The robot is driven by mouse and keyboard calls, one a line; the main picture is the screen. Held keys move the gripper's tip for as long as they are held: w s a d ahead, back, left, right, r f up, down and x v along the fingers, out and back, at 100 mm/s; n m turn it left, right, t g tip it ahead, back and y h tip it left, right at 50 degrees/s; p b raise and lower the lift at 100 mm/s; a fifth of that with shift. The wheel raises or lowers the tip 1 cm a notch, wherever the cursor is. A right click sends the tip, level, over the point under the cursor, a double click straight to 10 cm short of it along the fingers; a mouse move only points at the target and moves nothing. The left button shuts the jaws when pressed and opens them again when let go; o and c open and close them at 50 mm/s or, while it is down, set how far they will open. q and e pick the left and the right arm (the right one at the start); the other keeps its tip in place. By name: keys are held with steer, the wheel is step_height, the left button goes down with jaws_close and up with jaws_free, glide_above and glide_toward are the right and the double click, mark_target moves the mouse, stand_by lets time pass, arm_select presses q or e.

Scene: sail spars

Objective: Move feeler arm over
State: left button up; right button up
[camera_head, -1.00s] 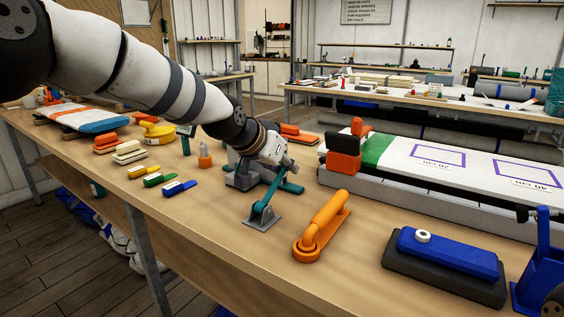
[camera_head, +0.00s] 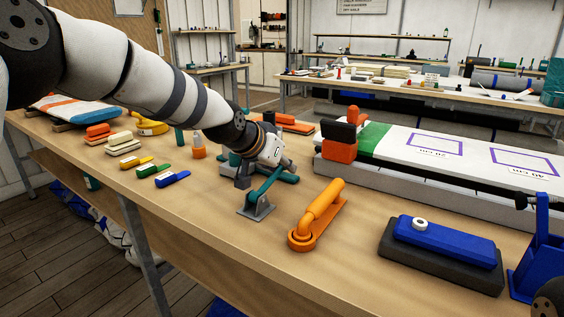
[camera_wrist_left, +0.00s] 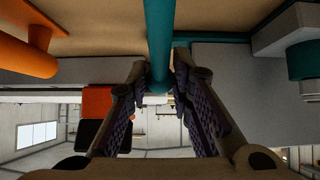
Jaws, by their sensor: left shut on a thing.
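The feeler arm is a teal bar (camera_head: 265,186) rising at a slant from a small grey foot bracket (camera_head: 256,208) on the wooden bench. My left gripper (camera_head: 283,165) is at its upper end. In the left wrist view the teal bar (camera_wrist_left: 160,40) runs down between the two dark finger pads of my left gripper (camera_wrist_left: 158,84), which is shut on it.
An orange handled tool (camera_head: 318,214) lies right of the bracket. A long white board (camera_head: 400,150) with a green band and an orange-black block (camera_head: 339,140) stands behind. A blue block on a dark pad (camera_head: 443,245) is at right. Small coloured tools (camera_head: 172,180) lie left.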

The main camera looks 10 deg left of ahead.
mark_target(283, 189)
arm_select(q)
steer(key=shift+f, duration=0.15)
steer(key=shift+f, duration=1.55)
steer(key=o, duration=0.9)
steer(key=shift+w, duration=0.1)
steer(key=shift+o, duration=0.2)
